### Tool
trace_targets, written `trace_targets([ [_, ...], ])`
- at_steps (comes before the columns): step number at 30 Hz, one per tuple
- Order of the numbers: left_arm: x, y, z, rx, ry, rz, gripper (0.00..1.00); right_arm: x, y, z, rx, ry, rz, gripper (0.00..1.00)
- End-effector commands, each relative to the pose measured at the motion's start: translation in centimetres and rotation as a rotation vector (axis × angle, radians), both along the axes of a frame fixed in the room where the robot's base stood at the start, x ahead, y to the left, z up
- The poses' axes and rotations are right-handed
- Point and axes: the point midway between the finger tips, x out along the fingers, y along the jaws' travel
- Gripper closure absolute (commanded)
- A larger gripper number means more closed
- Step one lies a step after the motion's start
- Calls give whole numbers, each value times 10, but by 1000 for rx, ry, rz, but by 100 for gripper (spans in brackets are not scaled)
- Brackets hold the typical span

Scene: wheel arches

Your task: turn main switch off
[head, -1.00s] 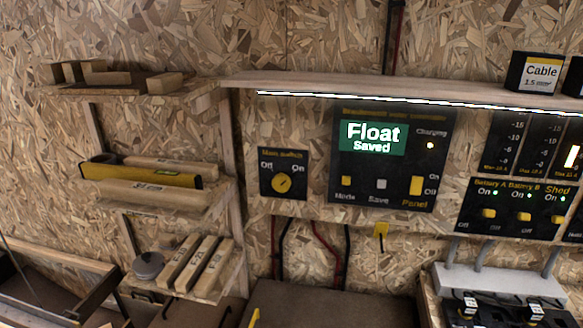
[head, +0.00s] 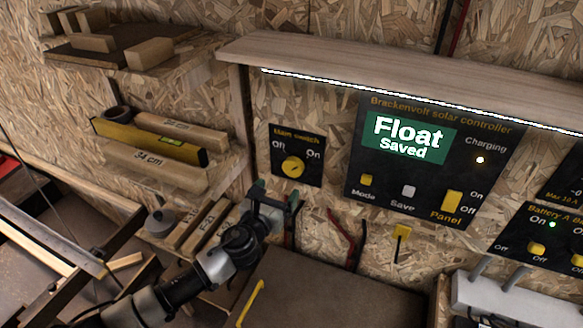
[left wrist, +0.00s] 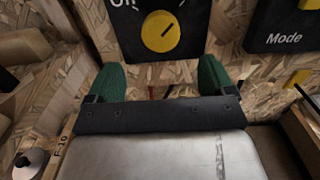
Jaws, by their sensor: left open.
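The main switch is a black panel (head: 283,150) with a round yellow knob (head: 293,167) between the labels Off, at left, and On, at right. The knob's dark line points up and right, on the On side. My left gripper (head: 275,197) is just below the panel, apart from the knob. In the left wrist view its green fingers (left wrist: 160,75) are spread wide and empty, with the knob (left wrist: 160,31) above and between them. The On label is out of that view. My right gripper is not in view.
A solar controller (head: 430,155) reading Float Saved is right of the switch, with a Panel switch and buttons. A wooden ledge (head: 400,75) overhangs both. Shelves with a yellow level (head: 150,143) and wood blocks are at left. Red and black cables (head: 350,240) hang below.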

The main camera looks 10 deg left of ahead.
Motion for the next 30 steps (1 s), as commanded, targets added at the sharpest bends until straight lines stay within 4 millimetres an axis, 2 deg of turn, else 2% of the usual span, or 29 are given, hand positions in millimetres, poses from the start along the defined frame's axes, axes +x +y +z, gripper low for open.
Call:
trace_targets([
  [4, 31, -6, 2, -4, 0, 2, 17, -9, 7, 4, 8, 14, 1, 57],
  [10, 61, -12, 1, -5, 0, 1, 17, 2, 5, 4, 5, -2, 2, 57],
  [15, 73, -14, 0, -4, 1, 0, 17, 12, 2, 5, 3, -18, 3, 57],
  [24, 75, -15, 0, -5, 2, 0, 17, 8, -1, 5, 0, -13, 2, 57],
  [26, 75, -15, 0, -5, 2, 0, 24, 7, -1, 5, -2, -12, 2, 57],
  [30, 75, -15, 0, -5, 2, 0, 46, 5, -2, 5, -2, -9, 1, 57],
])
